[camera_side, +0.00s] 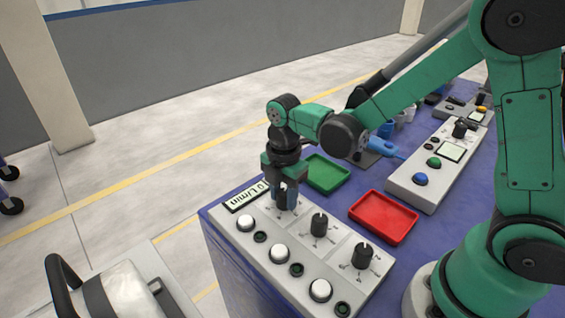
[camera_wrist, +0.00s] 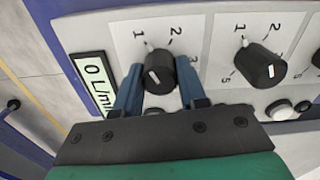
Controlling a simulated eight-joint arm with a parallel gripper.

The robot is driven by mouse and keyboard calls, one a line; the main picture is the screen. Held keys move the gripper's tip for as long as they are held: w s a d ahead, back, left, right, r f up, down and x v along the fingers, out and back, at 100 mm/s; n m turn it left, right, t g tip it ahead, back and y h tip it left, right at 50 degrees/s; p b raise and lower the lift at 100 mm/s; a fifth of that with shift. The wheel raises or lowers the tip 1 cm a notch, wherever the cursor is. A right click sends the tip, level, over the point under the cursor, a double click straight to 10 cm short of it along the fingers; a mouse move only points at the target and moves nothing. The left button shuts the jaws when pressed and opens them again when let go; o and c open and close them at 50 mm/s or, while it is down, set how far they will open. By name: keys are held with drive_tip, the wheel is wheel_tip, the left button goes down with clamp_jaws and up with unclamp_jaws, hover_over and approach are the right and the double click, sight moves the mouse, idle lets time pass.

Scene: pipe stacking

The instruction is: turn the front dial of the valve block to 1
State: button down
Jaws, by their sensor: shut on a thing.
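The valve block (camera_side: 308,283) is a light grey panel with three black dials, white buttons and a display reading 0 L/min (camera_wrist: 96,82). My gripper (camera_side: 284,198) points down over the dial at the display end. Its two blue fingers (camera_wrist: 159,88) stand on either side of this black dial (camera_wrist: 157,65) and are shut on it. In the side view, the fingers mostly hide this dial.
The middle dial (camera_side: 319,225) stands close beside my gripper, also in the wrist view (camera_wrist: 260,66). The third dial (camera_side: 362,256) is farther right. A green tray (camera_side: 327,174) and a red tray (camera_side: 384,217) lie behind the block. Another control box (camera_side: 437,165) stands farther back.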

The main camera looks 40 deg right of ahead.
sight(284, 192)
drive_tip(key=shift+n, duration=0.6)
drive_tip(key=shift+c, duration=2.4)
unclamp_jaws()
drive_tip(key=shift+r, duration=2.8)
drive_tip(key=s+d+r+m+t, duration=0.1)
drive_tip(key=s+r+m+t, duration=0.1)
drive_tip(key=m, duration=0.8)
drive_tip(key=s+d+r+m+t, duration=0.2)
drive_tip(key=m+t, duration=0.3)
drive_tip(key=m, duration=0.5)
drive_tip(key=shift+s+d+r, duration=0.15)
drive_tip(key=shift+s+r, duration=0.15)
drive_tip(key=shift+s, duration=0.6)
